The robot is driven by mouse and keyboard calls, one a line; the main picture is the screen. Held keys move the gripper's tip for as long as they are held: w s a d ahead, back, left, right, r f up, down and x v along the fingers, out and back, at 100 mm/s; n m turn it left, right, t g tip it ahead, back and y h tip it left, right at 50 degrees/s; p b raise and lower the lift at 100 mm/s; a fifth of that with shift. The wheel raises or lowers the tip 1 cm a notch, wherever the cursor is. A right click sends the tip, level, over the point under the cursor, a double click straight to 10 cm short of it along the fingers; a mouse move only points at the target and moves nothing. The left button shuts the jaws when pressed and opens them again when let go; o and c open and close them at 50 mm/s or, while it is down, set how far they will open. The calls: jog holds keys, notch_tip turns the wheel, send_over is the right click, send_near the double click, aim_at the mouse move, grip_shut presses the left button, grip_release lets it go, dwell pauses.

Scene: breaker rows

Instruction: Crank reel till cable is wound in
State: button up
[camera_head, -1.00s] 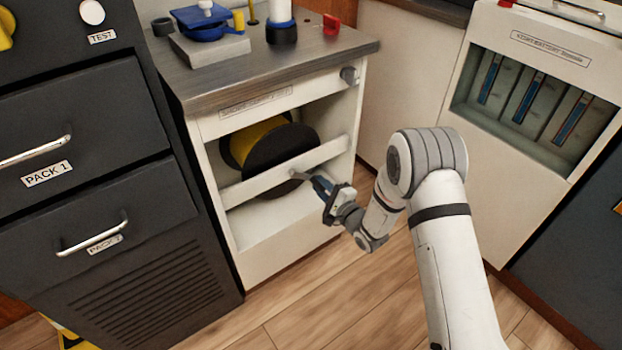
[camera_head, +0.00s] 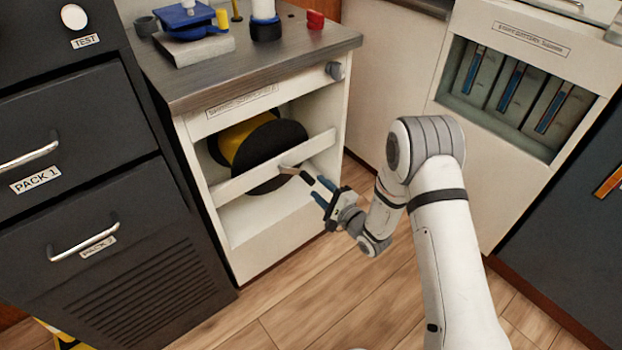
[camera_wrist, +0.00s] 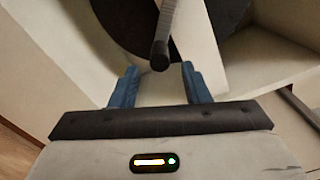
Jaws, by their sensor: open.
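The reel (camera_head: 274,150), a dark disc with yellow cable (camera_head: 233,140) wound behind it, sits inside a white cabinet behind a cross rail. Its crank (camera_head: 290,170) sticks out through the front at the rail, with a dark handle (camera_head: 307,179). My gripper (camera_head: 319,188) is open, just in front of and below the handle. In the wrist view the handle (camera_wrist: 160,52) points toward my gripper (camera_wrist: 159,72), its end near the gap between the two blue fingers, with space on both sides. No loose cable end is visible.
The white cabinet (camera_head: 255,259) has a grey worktop (camera_head: 270,58) carrying a blue device, a white-and-blue cylinder and a red block. Dark drawers (camera_head: 60,150) stand close at left. A white unit (camera_head: 480,148) stands at right. The wooden floor in front is clear.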

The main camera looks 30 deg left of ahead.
jog(key=shift+v, duration=1.5)
